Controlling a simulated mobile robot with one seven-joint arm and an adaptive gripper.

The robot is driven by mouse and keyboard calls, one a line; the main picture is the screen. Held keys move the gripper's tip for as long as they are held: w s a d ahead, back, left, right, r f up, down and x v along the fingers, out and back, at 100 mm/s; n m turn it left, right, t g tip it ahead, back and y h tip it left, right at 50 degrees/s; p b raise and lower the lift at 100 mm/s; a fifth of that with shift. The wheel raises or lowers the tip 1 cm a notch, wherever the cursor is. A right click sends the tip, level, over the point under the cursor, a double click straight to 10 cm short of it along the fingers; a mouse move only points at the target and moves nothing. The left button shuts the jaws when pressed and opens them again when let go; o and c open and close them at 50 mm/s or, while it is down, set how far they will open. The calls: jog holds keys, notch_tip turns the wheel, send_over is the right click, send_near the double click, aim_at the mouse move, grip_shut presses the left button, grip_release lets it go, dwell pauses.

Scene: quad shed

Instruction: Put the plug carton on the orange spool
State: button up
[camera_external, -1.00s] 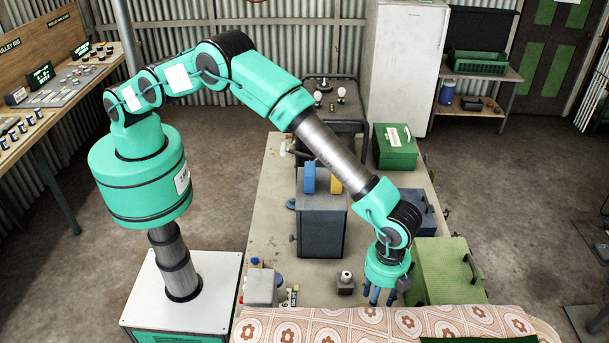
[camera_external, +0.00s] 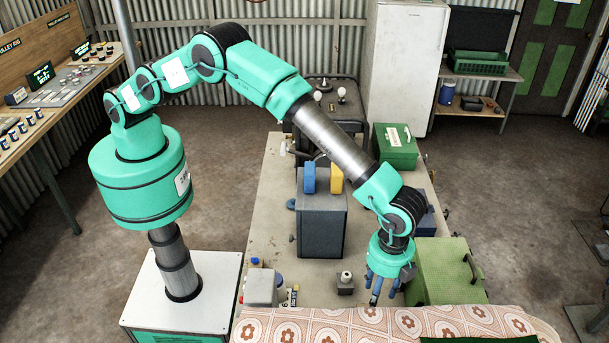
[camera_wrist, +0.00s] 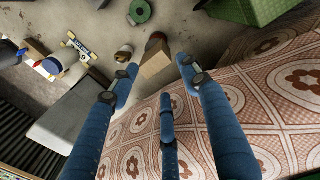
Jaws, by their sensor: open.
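A small tan box, likely the plug carton (camera_wrist: 155,66), lies near the cloth edge in the wrist view, between and beyond my fingertips. A reddish-brown rounded thing (camera_wrist: 157,40) shows just behind it; I cannot tell whether it is the orange spool. I cannot pick out an orange spool for sure in either view. My gripper (camera_external: 382,298) has its blue fingers spread and pointing down over the near right part of the bench. In the wrist view the open gripper (camera_wrist: 165,85) holds nothing. The carton is not clearly visible in the external view.
A green case (camera_external: 447,270) stands close right of my gripper. A small dark box with a white top (camera_external: 346,284) is to its left. A dark grey box (camera_external: 321,225) bears blue and yellow pieces. A patterned cloth (camera_external: 300,326) covers the near edge.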

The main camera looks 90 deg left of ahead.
jog(key=shift+r, duration=0.15)
jog(key=s+a+r+n+t, duration=0.1)
jog(key=s+a+r+n, duration=0.2)
jog(key=a+r, duration=1)
jog(key=s+a+r+n+t, duration=0.1)
jog(key=s+a+r+n, duration=0.2)
jog(key=a+r, duration=0.95)
jog(key=s+a+r+n, duration=0.1)
jog(key=s+a+r, duration=0.25)
jog(key=r, duration=0.25)
jog(key=s+a+r+n, duration=0.1)
jog(key=s+a+r, duration=0.1)
jog(key=s+r, duration=0.25)
jog(key=s+a+r+n+t, duration=0.1)
jog(key=s+a+r+n, duration=0.1)
jog(key=s+a+r, duration=0.4)
jog(key=s+a+r+n+t, duration=0.1)
jog(key=s+a+n, duration=0.2)
jog(key=s+a, duration=0.6)
jog(key=s+a+f+n+t, duration=0.1)
jog(key=s+a+f+n, duration=0.1)
jog(key=s, duration=0.8)
jog(key=s+a+f+n+t, duration=0.1)
jog(key=s+a+f+n, duration=0.1)
jog(key=s, duration=0.7)
jog(key=shift+s+a+f, duration=0.15)
jog(key=shift+s+a, duration=0.25)
jog(key=shift+a, duration=0.35)
jog(key=shift+f, duration=0.1)
